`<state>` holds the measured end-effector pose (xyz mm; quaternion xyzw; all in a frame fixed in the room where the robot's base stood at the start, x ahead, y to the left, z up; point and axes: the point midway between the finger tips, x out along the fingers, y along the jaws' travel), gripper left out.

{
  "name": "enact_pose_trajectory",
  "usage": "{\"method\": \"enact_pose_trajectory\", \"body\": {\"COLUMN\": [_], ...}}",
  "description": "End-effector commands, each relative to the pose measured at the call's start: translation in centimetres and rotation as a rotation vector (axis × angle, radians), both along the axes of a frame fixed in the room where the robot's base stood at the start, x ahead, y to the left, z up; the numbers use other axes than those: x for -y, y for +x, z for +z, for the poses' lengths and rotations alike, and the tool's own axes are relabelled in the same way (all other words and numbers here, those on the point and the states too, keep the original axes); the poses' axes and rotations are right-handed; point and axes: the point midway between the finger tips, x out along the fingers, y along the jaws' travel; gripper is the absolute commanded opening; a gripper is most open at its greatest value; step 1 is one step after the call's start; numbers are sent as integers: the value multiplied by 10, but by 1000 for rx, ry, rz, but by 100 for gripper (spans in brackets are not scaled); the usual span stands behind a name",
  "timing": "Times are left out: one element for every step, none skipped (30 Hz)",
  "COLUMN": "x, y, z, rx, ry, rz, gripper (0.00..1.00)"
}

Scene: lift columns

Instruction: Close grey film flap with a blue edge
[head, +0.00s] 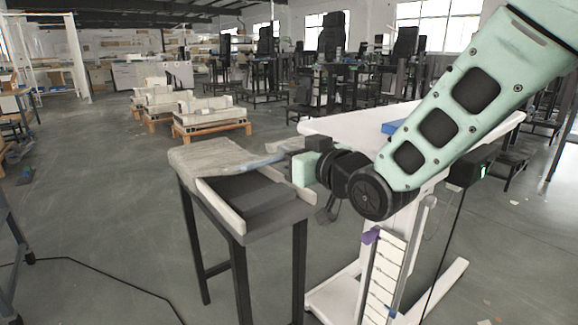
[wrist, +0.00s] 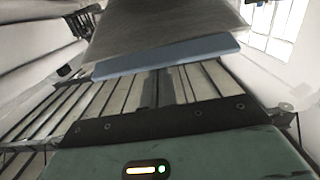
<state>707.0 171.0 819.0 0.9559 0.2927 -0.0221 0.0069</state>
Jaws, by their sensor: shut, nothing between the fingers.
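The grey film flap (head: 212,154) lies over the far end of a pale-walled tray on a dark stand. Its blue edge (head: 266,160) runs along its right side toward my gripper. The dark front part of the tray is uncovered. My gripper (head: 293,147) is shut and empty, close to the right end of the blue edge. In the wrist view the film (wrist: 165,30) and blue edge (wrist: 165,56) are just beyond the gripper fingers (wrist: 166,80). I cannot tell whether they touch.
The tray's pale near-left wall (head: 220,204) and right wall stand up from the dark stand (head: 265,222). Open floor lies to the left. Pallets with white parts (head: 210,114) stand farther back.

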Motion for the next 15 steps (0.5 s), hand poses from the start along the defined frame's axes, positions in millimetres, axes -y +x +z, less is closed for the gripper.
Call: {"method": "enact_pose_trajectory", "body": {"x": [1, 2, 3, 3, 4, 4, 4, 5, 5, 6, 6, 7, 8, 8, 8], "y": [-1, -2, -3, -4, -4, -6, -6, -7, -8, -9, -9, -10, -10, -11, -11], "z": [-20, -24, -30, -34, -38, -43, -47, -51, -57, -61, -65, -70, -74, -77, -82], "rx": [17, 30, 45, 57, 68, 84, 96, 108, 124, 134, 147, 162, 173, 184, 198], "ry": [12, 20, 30, 39, 47, 58, 66, 74, 85, 92, 100, 110, 117, 124, 134], "rz": [-1, -1, -1, -1, -1, 0, 0, 0, 0, 0, 0, 0, -1, -1, -1], "gripper": [0, 0, 0, 0, 0, 0, 0, 0, 0, 0, 0, 0, 0, 0, 0]}}
